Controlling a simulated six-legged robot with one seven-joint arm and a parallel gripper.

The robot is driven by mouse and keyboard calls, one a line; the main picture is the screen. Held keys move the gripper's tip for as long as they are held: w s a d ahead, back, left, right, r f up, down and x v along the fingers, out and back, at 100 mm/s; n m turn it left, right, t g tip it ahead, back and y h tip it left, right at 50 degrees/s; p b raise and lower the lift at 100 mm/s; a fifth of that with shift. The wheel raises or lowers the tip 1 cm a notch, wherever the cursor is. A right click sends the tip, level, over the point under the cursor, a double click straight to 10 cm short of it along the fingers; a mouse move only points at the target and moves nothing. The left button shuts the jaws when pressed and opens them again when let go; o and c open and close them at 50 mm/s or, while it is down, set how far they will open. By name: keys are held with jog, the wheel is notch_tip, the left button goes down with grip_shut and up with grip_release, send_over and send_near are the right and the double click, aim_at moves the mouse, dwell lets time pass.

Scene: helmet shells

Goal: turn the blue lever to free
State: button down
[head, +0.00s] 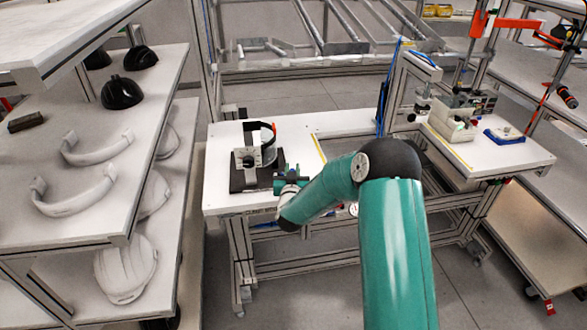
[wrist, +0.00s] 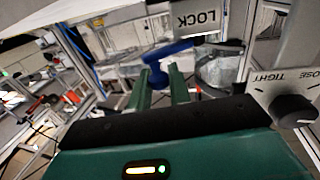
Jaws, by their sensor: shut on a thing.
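The blue lever (wrist: 168,52) is in the upper middle of the wrist view, its bar slanting up to the right, below a plate marked LOCK (wrist: 197,20). The two green fingers of my gripper (wrist: 160,80) are shut on the lever's lower, rounded part between them. In the head view my gripper (head: 290,182) is at the right side of the fixture (head: 246,160) on the white table. No FREE mark is readable.
A black knob (wrist: 293,109) with a TIGHT and LOOSE plate is close at the right of the wrist view. The white table (head: 225,200) has bare room in front. Shelves with helmet shells (head: 124,268) stand left.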

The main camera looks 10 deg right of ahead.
aim_at(291, 170)
jog(key=m+h, duration=0.1)
jog(key=a+m+g+h, duration=0.1)
jog(key=h, duration=0.1)
jog(key=s+m+g+h, duration=0.1)
jog(key=h, duration=0.1)
jog(key=shift+a+r+m, duration=0.1)
jog(key=shift+a+m, duration=0.2)
jog(key=shift+m, duration=0.1)
jog(key=shift+s+a+m+g+h, duration=0.15)
jog(key=shift+m+g+h, duration=0.5)
jog(key=shift+h, duration=0.2)
jog(key=shift+s+a+m+g+h, duration=0.1)
jog(key=shift+a+m+g+h, duration=0.1)
jog(key=shift+m+g+h, duration=0.5)
jog(key=shift+s+a+m+g+h, duration=0.15)
jog(key=shift+m+g+h, duration=0.45)
jog(key=shift+h, duration=0.35)
jog(key=c, duration=1.3)
grip_release()
jog(key=shift+c, duration=0.2)
jog(key=v, duration=1.3)
jog(key=shift+a, duration=0.4)
jog(key=shift+s, duration=0.15)
